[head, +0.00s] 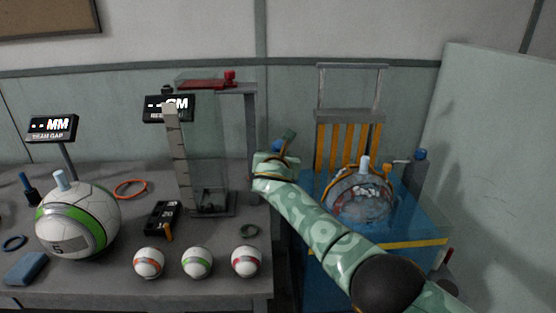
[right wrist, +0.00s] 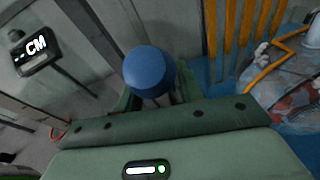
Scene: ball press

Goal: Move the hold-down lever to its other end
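The hold-down lever shows as a round blue knob (right wrist: 148,72) in the right wrist view, on a short grey stem. The rest of the lever is hidden. My right gripper (head: 287,141) is just left of the press's orange slats, its arm coming in from the lower right. In the right wrist view its dark green fingers (right wrist: 158,97) lie on either side of the knob's lower part. I cannot tell whether they press on it. The press (head: 375,244) is a blue stand with a clear dome over a ball (head: 361,205). My left gripper is not in view.
A grey bench (head: 100,285) on the left holds a large green-white ball (head: 92,200), several small balls, a clear column and small displays (head: 52,127). Another blue knob (head: 420,154) tops a post right of the dome. A pale panel (head: 500,180) closes the right side.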

